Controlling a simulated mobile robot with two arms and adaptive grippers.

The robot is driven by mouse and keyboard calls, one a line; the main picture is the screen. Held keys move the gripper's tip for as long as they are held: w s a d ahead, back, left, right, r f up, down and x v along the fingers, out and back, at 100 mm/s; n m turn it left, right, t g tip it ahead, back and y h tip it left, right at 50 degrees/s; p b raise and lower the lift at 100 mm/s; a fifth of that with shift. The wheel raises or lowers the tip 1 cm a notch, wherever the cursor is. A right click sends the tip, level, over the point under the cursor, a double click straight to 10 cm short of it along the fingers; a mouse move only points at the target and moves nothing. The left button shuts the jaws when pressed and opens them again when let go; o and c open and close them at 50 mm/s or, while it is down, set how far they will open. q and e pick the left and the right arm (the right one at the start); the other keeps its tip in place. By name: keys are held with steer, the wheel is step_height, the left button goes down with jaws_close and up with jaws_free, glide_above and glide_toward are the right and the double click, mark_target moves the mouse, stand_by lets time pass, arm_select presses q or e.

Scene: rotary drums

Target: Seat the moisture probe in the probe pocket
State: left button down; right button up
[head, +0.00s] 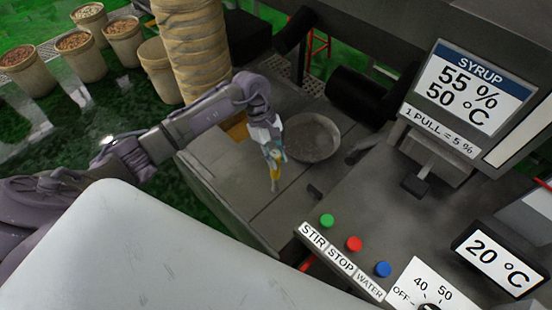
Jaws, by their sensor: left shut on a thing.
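My left gripper (269,146) comes in from the left and is shut on the moisture probe (275,171), a small yellow piece with a thin tip that points down. The gripper's fingers hide the probe's upper part. The probe is over the grey metal deck, just left of a round grey pan (313,146). I cannot tell whether its tip touches the deck. I cannot make out the probe pocket. My right gripper is not in view.
A syrup display (470,85) stands at the upper right. Green (327,221), red (354,243) and blue (382,269) buttons line the panel. A temperature display (497,259) is at the right. A tall stack of tubs (193,50) and several filled buckets (75,42) stand upper left.

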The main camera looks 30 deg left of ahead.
mark_target(275, 175)
arm_select(q)
steer(key=shift+f+p, duration=0.3)
steer(key=shift+f, duration=1.15)
steer(key=shift+f, duration=0.15)
steer(key=c, duration=0.9)
jaws_free()
steer(key=shift+c, duration=0.2)
